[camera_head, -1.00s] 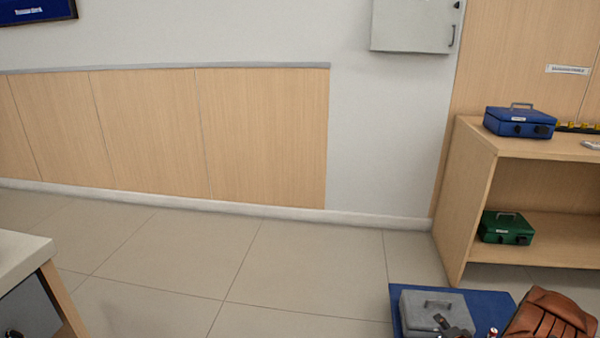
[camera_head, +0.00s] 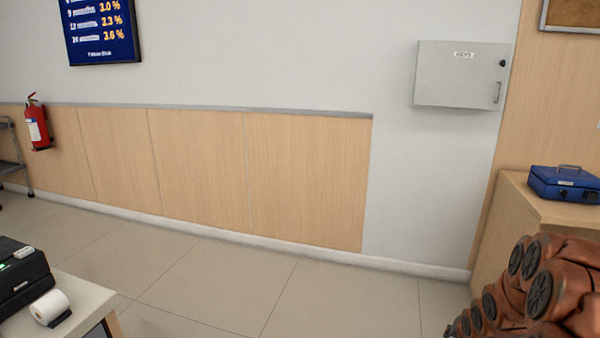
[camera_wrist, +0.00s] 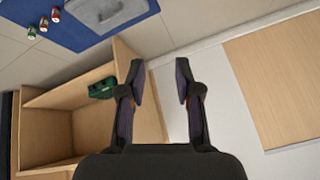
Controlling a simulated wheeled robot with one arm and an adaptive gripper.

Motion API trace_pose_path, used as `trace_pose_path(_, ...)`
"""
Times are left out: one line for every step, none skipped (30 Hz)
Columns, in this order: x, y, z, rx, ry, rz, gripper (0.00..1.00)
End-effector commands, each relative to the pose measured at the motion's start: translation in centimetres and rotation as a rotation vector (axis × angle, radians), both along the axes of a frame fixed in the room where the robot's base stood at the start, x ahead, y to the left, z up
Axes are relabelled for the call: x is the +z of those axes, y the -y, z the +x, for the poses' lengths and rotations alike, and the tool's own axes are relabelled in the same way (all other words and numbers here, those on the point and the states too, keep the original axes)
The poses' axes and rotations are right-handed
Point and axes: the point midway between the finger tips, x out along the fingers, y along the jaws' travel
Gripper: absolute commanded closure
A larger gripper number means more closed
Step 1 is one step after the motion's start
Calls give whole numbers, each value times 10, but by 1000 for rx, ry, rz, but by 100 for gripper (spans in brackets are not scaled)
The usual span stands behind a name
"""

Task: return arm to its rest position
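My gripper (camera_wrist: 160,85) shows in the wrist view with its two fingers apart and nothing between them. It hangs in free air, with the wall and the shelf unit behind it. In the head view my arm (camera_head: 540,290) is folded at the lower right, and the gripper itself is out of that picture.
A wooden shelf unit (camera_head: 515,220) with a blue cash box (camera_head: 565,184) stands at the right. The wrist view shows a green box (camera_wrist: 102,88) and a blue mat (camera_wrist: 72,32) with a grey box. A desk (camera_head: 88,298) is at the lower left. Floor (camera_head: 230,285) between is clear.

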Motion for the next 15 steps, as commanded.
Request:
trace_pose_path(28, -11, -4, 22, -21, -15, 67)
trace_pose_path(37, -17, -9, 32, -43, -21, 67)
trace_pose_path(49, -25, -15, 48, -65, -29, 67)
trace_pose_path(59, -31, -20, 60, -84, -35, 67)
trace_pose_path(68, -36, -26, 70, -103, -39, 67)
trace_pose_path(79, -45, -32, 87, -127, -46, 67)
trace_pose_path(88, -51, -38, 97, -147, -50, 67)
trace_pose_path(98, -56, -44, 110, -164, -55, 67)
trace_pose_path(110, -65, -51, 126, -185, -61, 67)
trace_pose_path(118, -71, -58, 137, -206, -64, 67)
trace_pose_path(127, -76, -64, 149, -221, -66, 67)
trace_pose_path(140, -85, -72, 166, -242, -72, 67)
trace_pose_path(148, -91, -80, 177, -261, -72, 67)
trace_pose_path(156, -97, -86, 191, -277, -74, 67)
trace_pose_path(168, -105, -96, 208, -299, -76, 67)
